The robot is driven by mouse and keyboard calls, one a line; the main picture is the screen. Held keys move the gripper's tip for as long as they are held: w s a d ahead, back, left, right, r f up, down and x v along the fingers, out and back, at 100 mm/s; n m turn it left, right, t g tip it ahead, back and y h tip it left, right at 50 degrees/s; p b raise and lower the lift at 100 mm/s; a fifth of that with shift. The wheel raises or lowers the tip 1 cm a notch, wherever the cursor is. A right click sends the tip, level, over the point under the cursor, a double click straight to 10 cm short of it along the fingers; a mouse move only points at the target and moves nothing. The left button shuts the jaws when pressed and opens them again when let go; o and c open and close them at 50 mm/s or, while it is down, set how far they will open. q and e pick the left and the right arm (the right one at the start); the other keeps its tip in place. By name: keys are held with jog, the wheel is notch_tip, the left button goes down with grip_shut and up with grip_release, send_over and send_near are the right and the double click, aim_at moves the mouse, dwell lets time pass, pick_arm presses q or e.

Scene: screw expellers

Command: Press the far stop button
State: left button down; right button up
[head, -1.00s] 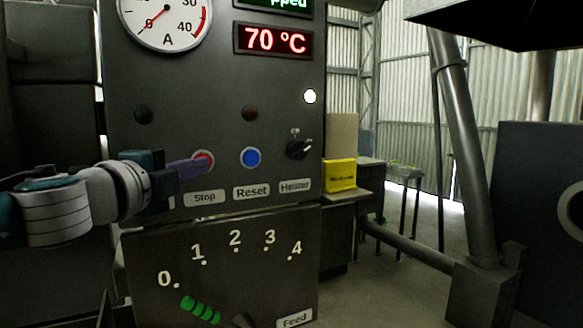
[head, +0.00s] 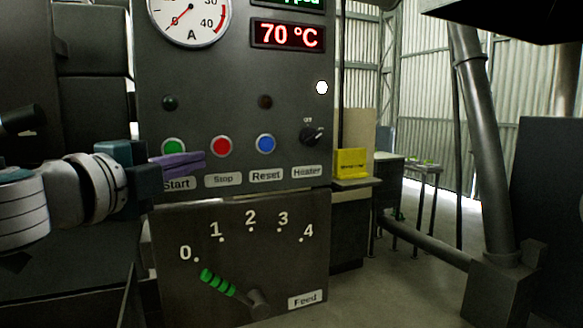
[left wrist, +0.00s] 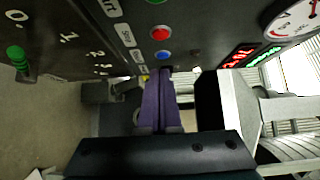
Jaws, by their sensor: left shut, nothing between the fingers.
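The red Stop button (head: 221,146) is on the dark control panel, above its Stop label, between the green Start button (head: 173,147) and the blue Reset button (head: 265,144). It also shows in the left wrist view (left wrist: 160,34). My left gripper (head: 200,160) is shut and empty, its purple fingers partly covering the Start label. In the left wrist view the closed fingers (left wrist: 164,75) point past the row of buttons and appear apart from them. My right gripper is not in view. Only this one stop button is visible.
A Heater knob (head: 312,135) and a lit white lamp (head: 322,88) are right of the buttons. A green-handled Feed lever (head: 220,283) sits below. The red display (head: 287,37) reads 70 °C. A yellow box (head: 350,162) stands beside the panel; open floor lies further right.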

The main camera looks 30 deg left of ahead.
pick_arm(q)
jog(key=shift+s+d, duration=0.15)
jog(key=shift+s, duration=1.5)
jog(key=s+d+f+n+g+y+p, duration=0.2)
jog(key=s+d+f+n+g+y, duration=0.15)
jog(key=s+f+n+g, duration=0.7)
jog(key=s+d+f+n+g+h+p, duration=0.2)
jog(key=s+d+f+n+g+h, duration=0.4)
jog(key=s+d, duration=0.65)
notch_tip(320, 180, up, 36)
jog(key=a+m+t+y+p, duration=0.1)
jog(key=t+p, duration=0.1)
jog(key=p, duration=3.4)
jog(key=shift+f+p, duration=0.2)
jog(key=shift+p, duration=0.1)
